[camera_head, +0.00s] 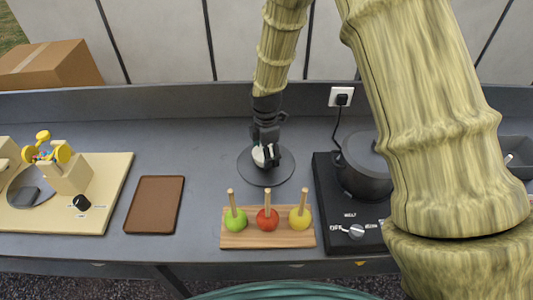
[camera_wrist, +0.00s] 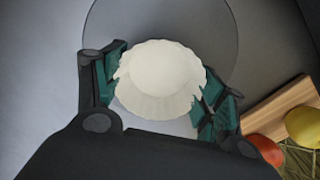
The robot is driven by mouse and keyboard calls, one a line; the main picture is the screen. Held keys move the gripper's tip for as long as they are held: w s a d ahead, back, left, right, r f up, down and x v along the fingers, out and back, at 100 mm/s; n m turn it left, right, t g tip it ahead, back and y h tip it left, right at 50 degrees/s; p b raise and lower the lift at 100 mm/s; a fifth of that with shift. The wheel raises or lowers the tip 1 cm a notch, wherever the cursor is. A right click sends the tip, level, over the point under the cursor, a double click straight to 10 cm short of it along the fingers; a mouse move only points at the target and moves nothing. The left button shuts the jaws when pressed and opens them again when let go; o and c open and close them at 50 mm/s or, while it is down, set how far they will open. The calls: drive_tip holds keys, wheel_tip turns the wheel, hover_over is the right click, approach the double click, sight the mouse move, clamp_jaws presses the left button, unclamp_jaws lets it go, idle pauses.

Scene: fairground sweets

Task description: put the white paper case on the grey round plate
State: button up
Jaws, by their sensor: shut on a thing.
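The white paper case (camera_wrist: 162,78) is a pale, fluted round cup held between the two green-padded fingers of my gripper (camera_wrist: 160,95) in the wrist view. In the head view my gripper (camera_head: 266,156) points down over the grey round plate (camera_head: 285,177), and a bit of the case (camera_head: 259,155) shows between its fingers. The plate also shows behind the case in the wrist view (camera_wrist: 222,35). I cannot tell whether the case touches the plate or hangs just above it.
A wooden stand (camera_head: 240,240) with green, red and yellow apples on sticks is just in front of the plate. A dark pot (camera_head: 362,180) on a black hob (camera_head: 328,200) stands to the right. A brown tray (camera_head: 153,205) lies to the left, with bare counter between.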

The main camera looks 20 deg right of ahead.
drive_tip(key=shift+f, duration=0.6)
drive_tip(key=shift+f, duration=0.1)
drive_tip(key=o, duration=0.8)
drive_tip(key=shift+c, duration=0.2)
wheel_tip(320, 180, up, 12)
drive_tip(key=b, duration=0.3)
